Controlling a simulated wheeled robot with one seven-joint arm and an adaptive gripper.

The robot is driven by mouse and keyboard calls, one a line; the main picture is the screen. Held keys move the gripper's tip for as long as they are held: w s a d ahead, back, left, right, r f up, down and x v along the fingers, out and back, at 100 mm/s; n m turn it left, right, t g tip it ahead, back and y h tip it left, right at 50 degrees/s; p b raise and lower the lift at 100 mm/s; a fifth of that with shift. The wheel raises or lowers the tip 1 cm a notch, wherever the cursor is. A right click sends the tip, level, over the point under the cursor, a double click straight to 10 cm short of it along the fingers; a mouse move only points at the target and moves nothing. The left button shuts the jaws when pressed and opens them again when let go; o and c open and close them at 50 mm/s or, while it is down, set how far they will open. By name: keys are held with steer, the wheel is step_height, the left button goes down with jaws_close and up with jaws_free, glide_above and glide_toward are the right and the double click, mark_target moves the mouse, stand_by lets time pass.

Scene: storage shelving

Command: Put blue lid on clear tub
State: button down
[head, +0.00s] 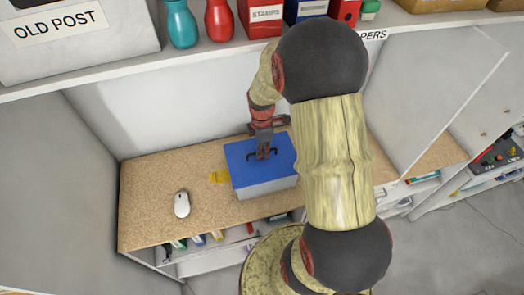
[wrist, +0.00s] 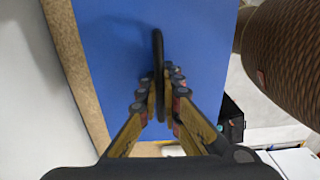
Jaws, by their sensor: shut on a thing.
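The blue lid (head: 240,153) lies on top of the clear tub (head: 268,188), which stands on the wooden desk top. The lid looks level, and its near edge lines up closely with the tub's rim; I cannot tell whether it is fully seated. My gripper (head: 263,152) is above the middle of the lid, shut on its dark handle. In the wrist view the gripper (wrist: 163,85) pinches the dark handle (wrist: 158,45), and the blue lid (wrist: 110,40) fills most of the picture. The tub is hidden under the lid there.
A white mouse (head: 182,204) lies on the desk top (head: 145,205) left of the tub. A yellow piece (head: 219,177) lies beside the tub's left side. A shelf with vases (head: 181,25) and boxes runs above. My arm covers the desk's right part. The desk's left part is mostly clear.

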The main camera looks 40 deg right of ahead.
steer(key=shift+f+b, duration=0.65)
steer(key=shift+f, duration=0.5)
steer(key=c, duration=1.9)
jaws_free()
steer(key=shift+w+r, duration=0.1)
steer(key=shift+r, duration=3.65)
